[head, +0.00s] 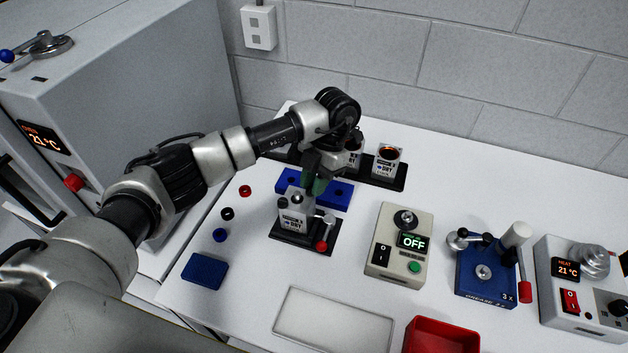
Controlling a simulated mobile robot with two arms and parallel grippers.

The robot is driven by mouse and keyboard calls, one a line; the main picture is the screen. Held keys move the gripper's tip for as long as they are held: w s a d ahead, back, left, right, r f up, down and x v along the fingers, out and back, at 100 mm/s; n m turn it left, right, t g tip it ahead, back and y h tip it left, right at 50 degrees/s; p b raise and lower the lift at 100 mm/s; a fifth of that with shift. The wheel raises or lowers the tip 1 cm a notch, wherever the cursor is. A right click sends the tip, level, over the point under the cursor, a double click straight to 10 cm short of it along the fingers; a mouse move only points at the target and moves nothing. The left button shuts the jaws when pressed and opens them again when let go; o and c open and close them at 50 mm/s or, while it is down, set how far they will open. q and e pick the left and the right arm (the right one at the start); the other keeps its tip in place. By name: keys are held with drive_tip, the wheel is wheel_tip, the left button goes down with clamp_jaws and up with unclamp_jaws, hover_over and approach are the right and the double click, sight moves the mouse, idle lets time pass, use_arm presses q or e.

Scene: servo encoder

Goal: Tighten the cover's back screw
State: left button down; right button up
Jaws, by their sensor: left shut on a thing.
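A small grey unit with a "DRY" label (293,221) and a cover on top stands in a black fixture (290,238) near the middle of the table. A round dark screw head (297,199) shows on its top. My left gripper (314,190) reaches down over the unit's back right part, its greenish fingers shut at the cover's back screw. The fingers hide that screw. A lever with a red knob (321,246) is at the fixture's right side. My right gripper is not in view.
A blue block (338,196) lies just behind the fixture. A black rack (387,179) holds more grey units at the back. A control box reading "OFF" (399,240) and a blue grease station (485,282) stand right. A white tray (333,322) and red bin (441,337) are in front.

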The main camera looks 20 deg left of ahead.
use_arm(q)
drive_tip(key=shift+f+m+b, duration=0.2)
drive_tip(key=shift+m+b, duration=0.5)
drive_tip(key=shift+b, duration=0.2)
drive_tip(key=shift+d+m+t+y+b, duration=0.1)
drive_tip(key=shift+m+t+y+b, duration=0.45)
drive_tip(key=shift+m+b, duration=0.7)
drive_tip(key=m+t+y+b, duration=0.1)
drive_tip(key=m+b, duration=0.2)
drive_tip(key=shift+s+d+m+b, duration=0.1)
drive_tip(key=shift+s+m+b, duration=0.05)
drive_tip(key=shift+m+b, duration=0.2)
drive_tip(key=shift+s+r+m+t+y+b, duration=0.15)
drive_tip(key=shift+m+t+y+b, duration=0.15)
drive_tip(key=shift+m+b, duration=0.55)
drive_tip(key=c, duration=1)
unclamp_jaws()
drive_tip(key=shift+o, duration=0.2)
drive_tip(key=v, duration=1.1)
